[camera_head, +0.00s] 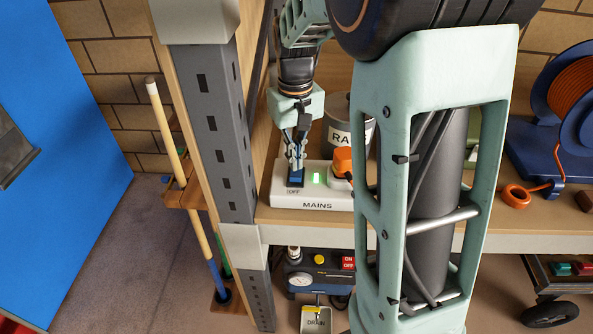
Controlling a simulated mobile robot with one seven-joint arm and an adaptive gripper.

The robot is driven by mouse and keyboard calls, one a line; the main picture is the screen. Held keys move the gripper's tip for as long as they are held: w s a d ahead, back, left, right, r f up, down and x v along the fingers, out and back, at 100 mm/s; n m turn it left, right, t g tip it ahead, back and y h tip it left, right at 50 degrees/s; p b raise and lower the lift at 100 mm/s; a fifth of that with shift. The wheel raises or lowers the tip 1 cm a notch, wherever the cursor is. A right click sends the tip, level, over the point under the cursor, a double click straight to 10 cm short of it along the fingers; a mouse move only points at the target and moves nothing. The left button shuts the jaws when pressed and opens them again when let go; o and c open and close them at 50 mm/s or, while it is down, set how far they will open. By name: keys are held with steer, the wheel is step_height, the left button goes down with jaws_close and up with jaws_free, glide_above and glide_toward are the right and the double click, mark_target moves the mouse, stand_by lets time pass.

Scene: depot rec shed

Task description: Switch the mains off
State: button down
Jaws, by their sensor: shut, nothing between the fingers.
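The mains unit (318,197) is a pale block labelled MAINS on the shelf, left of the large pale green arm link. An OFF label (295,191) sits at its left end. A small green light (316,178) glows right of that label. My gripper (296,175) is shut and points down at the left part of the unit, just behind the OFF label. A dark blue part shows at its fingertips; I cannot tell whether they touch the unit. An orange plug (343,161) stands at the unit's right end. The switch itself is not clearly visible.
A grey post (213,120) stands close left of my gripper. A can marked RA (341,137) is behind the unit. A cable reel (570,95) stands at right. A compressor with ON and OFF buttons (348,263) is below the shelf.

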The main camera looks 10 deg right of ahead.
mark_target(296, 175)
steer(key=shift+f+b, duration=0.95)
steer(key=shift+f, duration=0.45)
stand_by(0.4)
steer(key=shift+r, duration=0.2)
step_height(296, 175, up, 7)
steer(key=p, duration=0.5)
steer(key=shift+f+p, duration=0.1)
steer(key=shift+p, duration=0.25)
